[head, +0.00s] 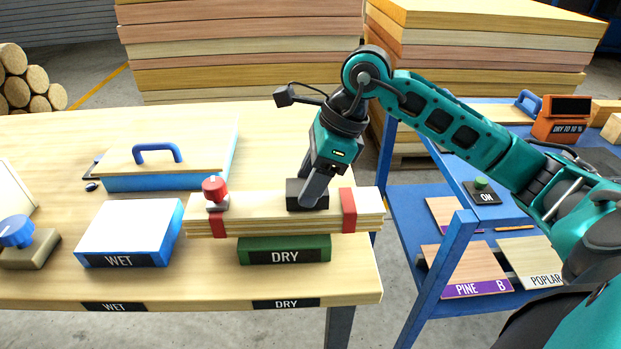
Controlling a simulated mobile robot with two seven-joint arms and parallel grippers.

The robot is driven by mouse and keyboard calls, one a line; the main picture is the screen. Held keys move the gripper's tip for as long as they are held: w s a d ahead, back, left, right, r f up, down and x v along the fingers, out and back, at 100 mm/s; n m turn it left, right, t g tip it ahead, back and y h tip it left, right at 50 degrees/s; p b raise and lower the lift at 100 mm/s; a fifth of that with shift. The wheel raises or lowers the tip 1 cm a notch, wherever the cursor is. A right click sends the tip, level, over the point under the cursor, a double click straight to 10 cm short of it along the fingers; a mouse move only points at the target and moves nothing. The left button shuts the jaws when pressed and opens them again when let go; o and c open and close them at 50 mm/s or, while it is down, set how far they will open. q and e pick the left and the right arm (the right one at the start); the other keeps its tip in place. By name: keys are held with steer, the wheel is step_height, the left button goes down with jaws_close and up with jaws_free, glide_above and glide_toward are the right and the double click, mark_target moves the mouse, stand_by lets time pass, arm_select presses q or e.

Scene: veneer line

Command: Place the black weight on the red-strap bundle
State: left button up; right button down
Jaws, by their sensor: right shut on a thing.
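The red-strap bundle (270,213) is a stack of pale boards with two red straps, lying across the green DRY block (285,250) at the table's front right. The black weight (294,194) is at the top face of the bundle, between the straps. My right gripper (312,198) reaches down from above and is shut on the weight; a finger covers part of it. I cannot tell whether the weight bears fully on the boards. My left gripper is not in view.
A red-knobbed stamp (215,190) stands on the bundle's left end. Left of it are a white-topped blue WET block (130,232), a blue-handled board (165,165) and a blue-knobbed block (25,240). A blue shelf (440,270) with PINE and POPLAR samples stands right of the table.

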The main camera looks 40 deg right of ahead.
steer(key=shift+f, duration=0.1)
steer(key=c, duration=0.8)
jaws_free()
steer(key=o, duration=0.4)
steer(key=shift+r, duration=0.2)
steer(key=v, duration=1.2)
steer(key=shift+a+p, duration=0.1)
steer(key=shift+p, duration=0.25)
